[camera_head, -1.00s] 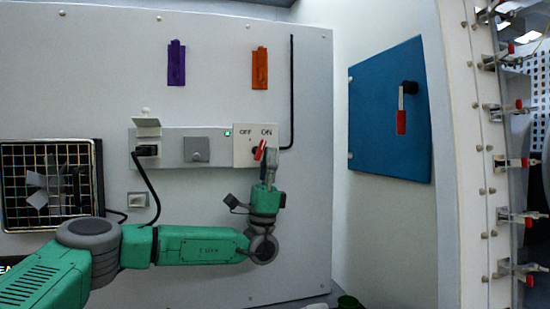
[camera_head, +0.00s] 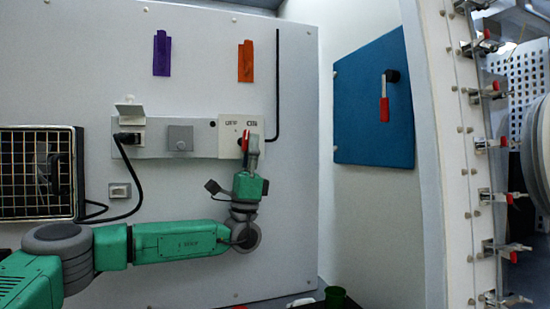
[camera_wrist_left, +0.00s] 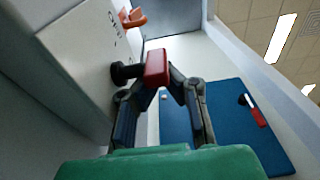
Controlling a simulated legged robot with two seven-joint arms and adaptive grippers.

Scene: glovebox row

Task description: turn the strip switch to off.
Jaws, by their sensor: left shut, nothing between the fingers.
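The strip switch is a red handle (camera_head: 246,138) on a white plate at the right end of the grey wall strip, with OFF printed at the left and ON at the right. In the left wrist view the red handle (camera_wrist_left: 156,67) sits on a black knob (camera_wrist_left: 124,73). My left gripper (camera_head: 254,143) is shut and empty, its fingertips right at the handle; they also show in the left wrist view (camera_wrist_left: 170,76). I cannot tell whether they touch it. The small lamp (camera_head: 213,124) left of the plate looks dark. My right gripper is out of view.
A black plug (camera_head: 130,138) with a cable sits in the strip's left end. A caged fan (camera_head: 38,175) stands at the left. Purple (camera_head: 162,54) and orange (camera_head: 245,61) holders are on the wall above. A blue door (camera_head: 372,105) with a red handle is at the right.

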